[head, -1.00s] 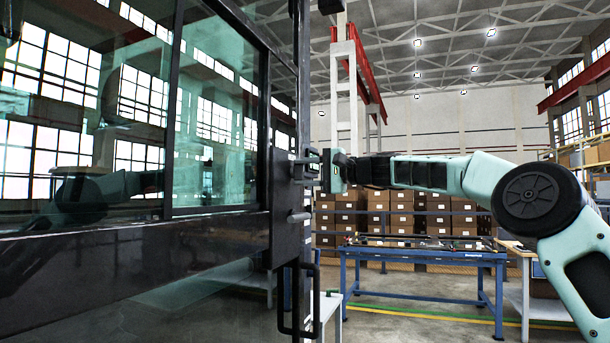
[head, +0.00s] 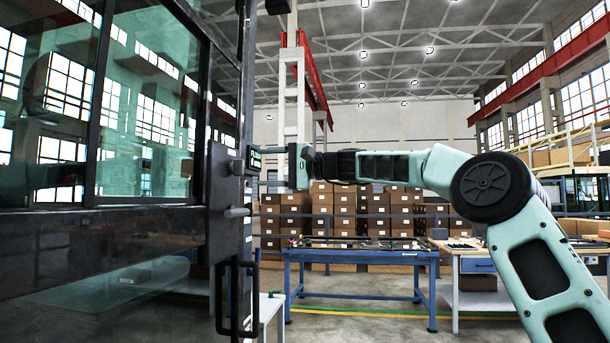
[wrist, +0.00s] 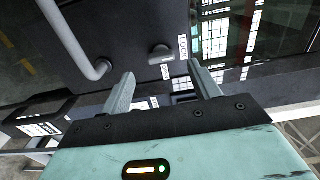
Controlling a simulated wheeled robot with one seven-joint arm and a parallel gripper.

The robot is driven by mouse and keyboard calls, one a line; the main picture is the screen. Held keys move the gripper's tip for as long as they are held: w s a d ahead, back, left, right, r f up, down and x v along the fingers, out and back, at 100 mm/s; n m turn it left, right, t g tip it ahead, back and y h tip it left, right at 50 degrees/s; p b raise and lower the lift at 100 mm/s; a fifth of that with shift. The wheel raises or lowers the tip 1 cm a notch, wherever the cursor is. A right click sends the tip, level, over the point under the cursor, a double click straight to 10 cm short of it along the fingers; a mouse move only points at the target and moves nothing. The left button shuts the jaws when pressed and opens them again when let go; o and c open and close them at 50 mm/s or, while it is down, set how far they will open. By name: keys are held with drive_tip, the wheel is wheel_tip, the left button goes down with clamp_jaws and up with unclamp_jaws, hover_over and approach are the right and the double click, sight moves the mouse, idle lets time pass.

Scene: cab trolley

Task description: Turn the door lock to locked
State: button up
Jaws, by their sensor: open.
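My gripper (wrist: 162,85) is open and empty, with one finger on each side of the knob's line. In the head view my gripper (head: 264,168) points left at the door's edge panel (head: 222,190), with a gap between its body and the panel.
A grey bar handle (wrist: 92,45) stands out left of the knob in the wrist view. A black pull handle (head: 237,300) hangs low on the door. A blue-framed table (head: 360,256) and stacked boxes (head: 345,205) stand behind.

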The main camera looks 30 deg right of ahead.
drive_tip(key=b+v, duration=0.2)
drive_tip(key=v, duration=0.9)
drive_tip(key=shift+a, duration=0.1)
drive_tip(key=s+a+f+n+g+h+p, duration=0.1)
drive_tip(key=s+a+f+g, duration=0.15)
drive_tip(key=a+f, duration=0.45)
drive_tip(key=s+a+f+n+g+h+p, duration=0.1)
drive_tip(key=a+f+g, duration=0.25)
drive_tip(key=a, duration=0.65)
drive_tip(key=s+a+f+n+g+h+p, duration=0.2)
drive_tip(key=s+a+f+n+h+p, duration=0.15)
drive_tip(key=s+a+f, duration=0.7)
drive_tip(key=s+f+n+g+h+p, duration=0.1)
drive_tip(key=s+f+n+h, duration=0.1)
drive_tip(key=s+f, duration=0.45)
drive_tip(key=s+f+n+g+h+p, duration=0.1)
drive_tip(key=s+f+n+h+p, duration=0.15)
drive_tip(key=s, duration=0.65)
drive_tip(key=s+d+f+n+h, duration=0.2)
drive_tip(key=s+d+f, duration=0.1)
drive_tip(key=s, duration=0.3)
drive_tip(key=s+d+f+n+h+p, duration=0.1)
drive_tip(key=s+d+f+n+h, duration=0.1)
drive_tip(key=s, duration=0.5)
drive_tip(key=shift+s+d+f+n+g, duration=0.15)
drive_tip(key=shift+d+f+n+g, duration=0.15)
drive_tip(key=shift+d+f, duration=0.7)
